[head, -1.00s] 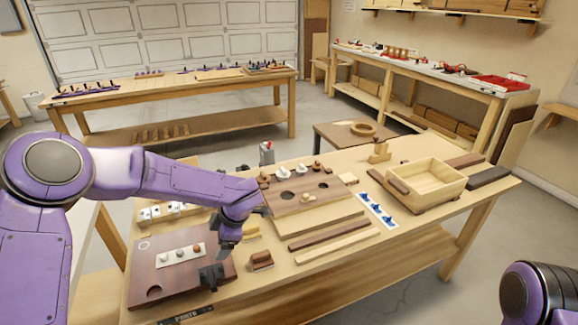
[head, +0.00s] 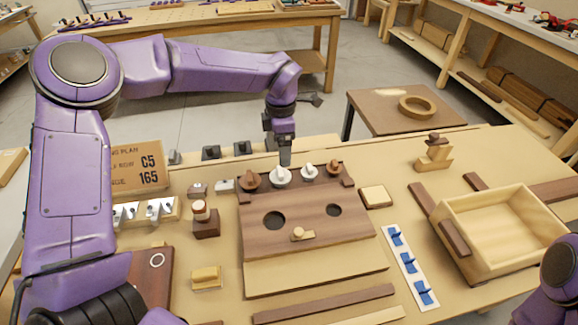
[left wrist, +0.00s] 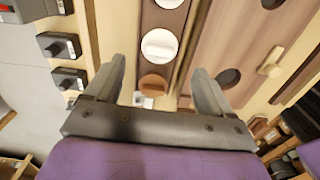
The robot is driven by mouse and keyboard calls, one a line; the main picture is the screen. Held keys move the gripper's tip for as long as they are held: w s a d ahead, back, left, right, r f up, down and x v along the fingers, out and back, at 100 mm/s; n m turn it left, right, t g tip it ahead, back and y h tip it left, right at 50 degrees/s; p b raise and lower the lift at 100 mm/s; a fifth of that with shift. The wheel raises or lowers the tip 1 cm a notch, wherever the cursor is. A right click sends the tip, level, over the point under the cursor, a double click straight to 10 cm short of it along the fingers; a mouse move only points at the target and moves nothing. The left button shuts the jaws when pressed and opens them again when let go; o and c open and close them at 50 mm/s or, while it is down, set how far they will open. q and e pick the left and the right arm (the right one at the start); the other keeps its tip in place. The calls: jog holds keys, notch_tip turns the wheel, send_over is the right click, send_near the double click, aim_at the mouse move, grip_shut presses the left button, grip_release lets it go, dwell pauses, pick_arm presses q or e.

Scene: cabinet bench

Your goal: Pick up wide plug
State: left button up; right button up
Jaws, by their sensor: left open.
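A row of knobbed plugs stands in a rack along the back of the brown board with two dark round holes (head: 303,213). From left to right they are a brown plug (head: 251,179), a white plug (head: 280,178), a smaller-looking white plug (head: 309,172) and a brown plug (head: 333,169). I cannot tell for sure which is the wide plug. My left gripper (head: 285,163) points down just above the larger white plug. In the left wrist view its open, empty fingers (left wrist: 158,75) spread either side of the row, near a white plug (left wrist: 159,45) and a brown plug (left wrist: 154,83).
A wooden turn knob (head: 299,235) sits on the board's front. A small wooden block (head: 375,196), a strip with blue pieces (head: 408,262) and an open wooden box (head: 503,230) lie to the right. A cardboard sign (head: 137,168) and dark blocks stand to the left.

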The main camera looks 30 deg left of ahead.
aim_at(280, 171)
pick_arm(q)
jog(key=f, duration=0.3)
jog(key=f+p, duration=0.1)
jog(key=f, duration=0.5)
jog(key=shift+s+a+f, duration=0.1)
jog(key=shift+s+a, duration=0.15)
jog(key=shift+s, duration=0.05)
jog(key=c, duration=0.7)
